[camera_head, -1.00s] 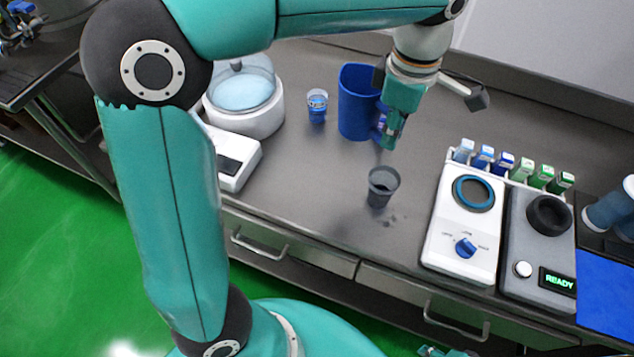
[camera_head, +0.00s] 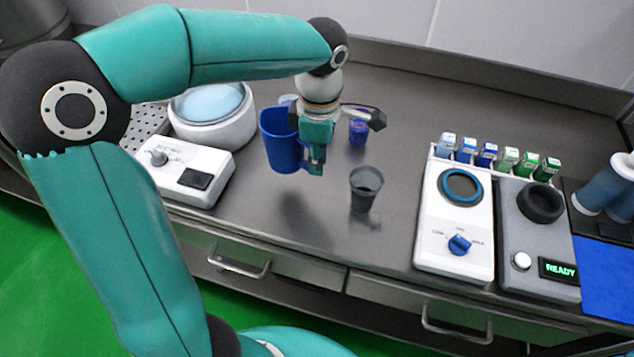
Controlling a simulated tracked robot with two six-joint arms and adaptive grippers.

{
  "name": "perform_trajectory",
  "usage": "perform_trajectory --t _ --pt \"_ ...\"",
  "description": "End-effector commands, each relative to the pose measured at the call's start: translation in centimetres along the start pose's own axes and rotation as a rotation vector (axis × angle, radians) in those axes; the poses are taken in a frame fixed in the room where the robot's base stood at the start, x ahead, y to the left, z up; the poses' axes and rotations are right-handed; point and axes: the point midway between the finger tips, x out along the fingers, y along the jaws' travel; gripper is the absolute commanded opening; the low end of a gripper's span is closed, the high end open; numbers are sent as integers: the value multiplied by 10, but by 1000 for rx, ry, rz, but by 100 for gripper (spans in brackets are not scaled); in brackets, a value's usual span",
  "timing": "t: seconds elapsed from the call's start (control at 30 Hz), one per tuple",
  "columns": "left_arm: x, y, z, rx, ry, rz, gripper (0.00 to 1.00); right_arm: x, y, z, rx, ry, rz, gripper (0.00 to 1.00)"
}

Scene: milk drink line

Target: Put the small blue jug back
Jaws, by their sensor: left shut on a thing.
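The blue jug (camera_head: 280,142) is upright above the middle-left of the steel counter. My left gripper (camera_head: 316,167) points down at the jug's right side and is shut on it, around where its handle would be; the gripper hides the handle. The jug appears held a little above the counter, though its base gap is hard to judge. My right gripper is not in view.
A dark grey cup (camera_head: 365,190) stands right of my gripper, and a blue-purple cup (camera_head: 358,128) behind it. A white device with a round lidded bowl (camera_head: 214,128) is at left. A white dial machine (camera_head: 455,235), a grey READY machine (camera_head: 540,240) and several small cartons (camera_head: 487,154) are at right.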

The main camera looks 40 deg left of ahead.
Motion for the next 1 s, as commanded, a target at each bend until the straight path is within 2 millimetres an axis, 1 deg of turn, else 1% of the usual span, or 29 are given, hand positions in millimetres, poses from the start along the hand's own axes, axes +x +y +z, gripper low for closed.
perform_trajectory --t 0.03,0.1,0.37,0.6,0.7,1.0 --pt "10 0 -1 -1 2 -3 0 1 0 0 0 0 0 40" --pt "21 0 0 0 1 -1 0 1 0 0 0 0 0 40" --pt "39 1 0 -1 1 1 0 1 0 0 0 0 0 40" --pt "70 1 1 0 1 0 0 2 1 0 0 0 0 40" --pt "75 1 1 0 0 2 0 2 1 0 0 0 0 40" --pt "77 1 1 0 -1 3 0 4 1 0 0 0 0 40"
